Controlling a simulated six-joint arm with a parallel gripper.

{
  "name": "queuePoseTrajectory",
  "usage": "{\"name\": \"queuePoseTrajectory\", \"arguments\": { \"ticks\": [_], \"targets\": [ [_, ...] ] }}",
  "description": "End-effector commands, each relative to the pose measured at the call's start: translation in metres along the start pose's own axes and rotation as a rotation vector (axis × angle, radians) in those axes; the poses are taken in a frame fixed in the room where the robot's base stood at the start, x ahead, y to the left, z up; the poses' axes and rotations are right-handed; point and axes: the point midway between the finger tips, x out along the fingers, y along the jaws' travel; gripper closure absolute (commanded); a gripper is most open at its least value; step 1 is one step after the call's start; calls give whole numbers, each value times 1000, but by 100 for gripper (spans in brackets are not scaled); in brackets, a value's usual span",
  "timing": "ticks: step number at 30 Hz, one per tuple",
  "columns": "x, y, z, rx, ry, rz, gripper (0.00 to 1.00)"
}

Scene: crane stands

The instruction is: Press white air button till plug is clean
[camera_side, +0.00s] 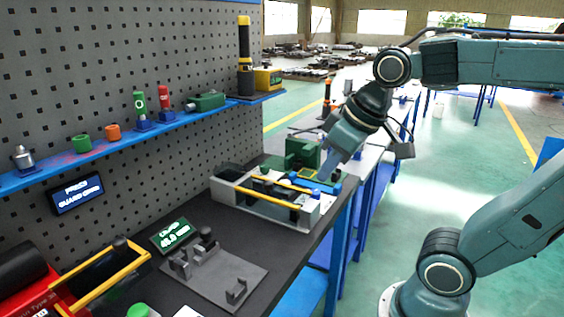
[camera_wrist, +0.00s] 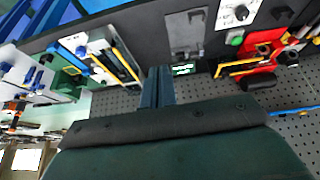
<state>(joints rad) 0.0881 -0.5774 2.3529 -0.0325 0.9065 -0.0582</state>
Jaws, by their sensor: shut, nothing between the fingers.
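My gripper (camera_side: 327,176) is shut and empty, pointing down over the right end of a white fixture box (camera_side: 225,195). In the wrist view my shut fingers (camera_wrist: 157,72) point toward the dark bench top. I cannot make out a white air button for certain. A white panel (camera_wrist: 228,14) with a round dark knob shows at the top of the wrist view, well away from the fingers. A green button (camera_wrist: 237,40) sits beside it, and it also shows at the bottom edge of the side view (camera_side: 138,310). I cannot identify the plug or tell whether it is clean.
The white box has a yellow bar (camera_side: 255,190). A grey bracket plate (camera_side: 218,275) and a small green-lit display (camera_side: 173,236) stand nearer on the bench. A red machine (camera_side: 38,302) with a yellow handle is at lower left. A blue shelf (camera_side: 120,137) runs along the pegboard.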

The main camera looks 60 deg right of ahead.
Motion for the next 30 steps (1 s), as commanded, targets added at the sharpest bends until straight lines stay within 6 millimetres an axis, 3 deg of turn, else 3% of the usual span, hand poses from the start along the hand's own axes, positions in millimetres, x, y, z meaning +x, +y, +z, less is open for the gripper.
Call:
{"name": "queuePoseTrajectory", "arguments": {
  "ticks": [17,30],
  "targets": [
    [29,57,-97,-3,-68,25,100],
    [72,124,-152,-3,-114,30,100]
  ]
}}
